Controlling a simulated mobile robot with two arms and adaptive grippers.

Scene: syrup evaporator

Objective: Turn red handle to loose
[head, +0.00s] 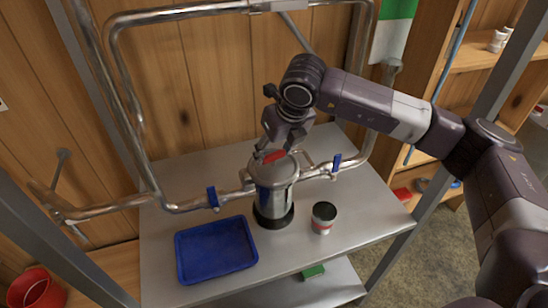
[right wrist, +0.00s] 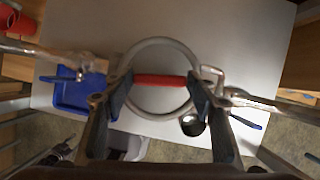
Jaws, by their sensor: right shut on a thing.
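The red handle (head: 274,156) lies across the top of the upright metal canister (head: 273,183) on the steel table. My right gripper (head: 270,150) comes down from above and is at the handle. In the right wrist view the red handle (right wrist: 160,80) spans between the two fingers of my right gripper (right wrist: 160,82), which are shut on its two ends. The canister's round rim (right wrist: 160,42) shows around the handle there. My left gripper is not in view.
A blue tray (head: 215,249) lies left of the canister and a small dark-lidded jar (head: 323,217) stands right of it. Metal pipes with blue valve handles (head: 213,197) (head: 336,162) run on both sides. A red bucket (head: 36,289) is at lower left.

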